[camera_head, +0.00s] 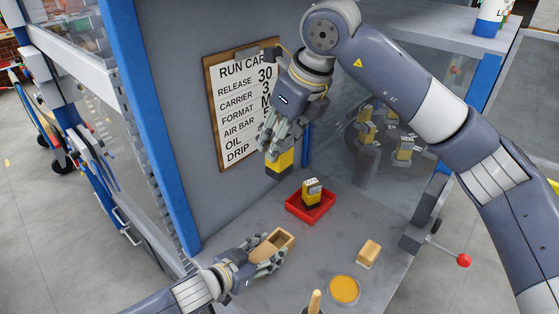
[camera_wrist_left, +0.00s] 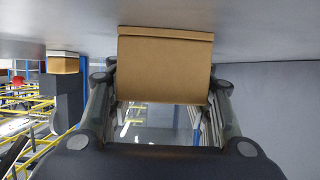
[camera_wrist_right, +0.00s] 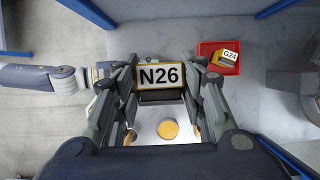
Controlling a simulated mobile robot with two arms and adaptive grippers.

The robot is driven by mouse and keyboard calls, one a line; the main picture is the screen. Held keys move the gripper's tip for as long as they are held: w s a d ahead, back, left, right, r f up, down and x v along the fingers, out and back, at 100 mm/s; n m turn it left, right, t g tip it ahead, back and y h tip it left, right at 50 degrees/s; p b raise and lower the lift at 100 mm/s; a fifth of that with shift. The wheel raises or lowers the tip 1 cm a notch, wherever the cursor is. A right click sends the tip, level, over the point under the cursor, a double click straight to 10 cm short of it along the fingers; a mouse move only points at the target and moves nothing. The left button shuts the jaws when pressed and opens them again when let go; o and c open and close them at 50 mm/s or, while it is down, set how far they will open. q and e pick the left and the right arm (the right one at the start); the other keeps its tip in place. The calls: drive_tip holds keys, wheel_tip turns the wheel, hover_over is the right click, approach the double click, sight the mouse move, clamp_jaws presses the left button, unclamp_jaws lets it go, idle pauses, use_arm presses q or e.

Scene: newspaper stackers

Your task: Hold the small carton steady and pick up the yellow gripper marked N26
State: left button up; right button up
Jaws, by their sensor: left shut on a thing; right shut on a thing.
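The small carton (camera_head: 268,247) is an open-topped tan box on the grey bench in the head view. My left gripper (camera_head: 262,262) is shut on it; in the left wrist view the carton (camera_wrist_left: 165,65) sits between the fingers. My right gripper (camera_head: 282,148) is shut on the yellow-and-black gripper marked N26 (camera_head: 280,161), held in the air above the bench. In the right wrist view its white N26 label (camera_wrist_right: 160,77) faces the camera between the fingers.
A red tray (camera_head: 325,207) holds another yellow block (camera_head: 312,190), labelled G24 in the right wrist view (camera_wrist_right: 225,57). A tan block (camera_head: 368,253), an orange disc (camera_head: 344,289) and a wooden handle (camera_head: 315,302) lie toward the front. A run card board (camera_head: 226,128) hangs behind.

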drive_tip(key=shift+r, duration=0.6)
use_arm(q)
drive_tip(key=o, duration=1.1)
